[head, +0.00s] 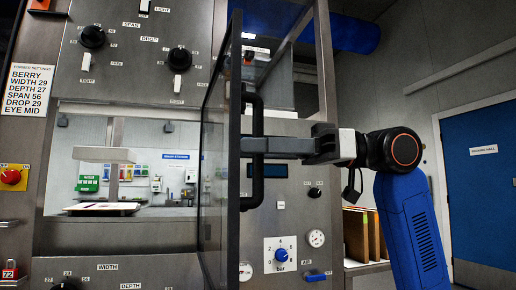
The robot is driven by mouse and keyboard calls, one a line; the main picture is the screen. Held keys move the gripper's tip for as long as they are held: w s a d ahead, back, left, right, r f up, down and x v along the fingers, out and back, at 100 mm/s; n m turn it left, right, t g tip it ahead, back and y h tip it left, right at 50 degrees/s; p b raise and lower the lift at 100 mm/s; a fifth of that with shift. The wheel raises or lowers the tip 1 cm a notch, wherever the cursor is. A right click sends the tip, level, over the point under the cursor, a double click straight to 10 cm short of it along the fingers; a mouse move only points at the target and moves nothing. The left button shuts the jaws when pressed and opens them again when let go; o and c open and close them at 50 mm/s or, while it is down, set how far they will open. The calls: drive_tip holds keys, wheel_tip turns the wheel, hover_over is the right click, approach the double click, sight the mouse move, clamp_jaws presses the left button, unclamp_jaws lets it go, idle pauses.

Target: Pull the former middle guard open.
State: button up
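The middle guard (213,165) is a clear panel in a dark frame. It stands swung out from the machine front, seen nearly edge-on, and leaves the window opening on its left uncovered. Its black upright bar handle (257,185) is on the right-hand face. My gripper (256,146) reaches in from the right at the handle's mid-height. The far finger is hidden behind the near one. The fingers appear closed around the bar.
A settings card (33,90) hangs at the left, by a red stop button (11,177). Knobs marked span and drop are above the opening, and a blue pressure knob (281,255) is low on the right panel. A blue door (485,185) is at the far right.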

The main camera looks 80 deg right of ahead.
drive_tip(key=v, duration=1.7)
drive_tip(key=shift+s, duration=0.2)
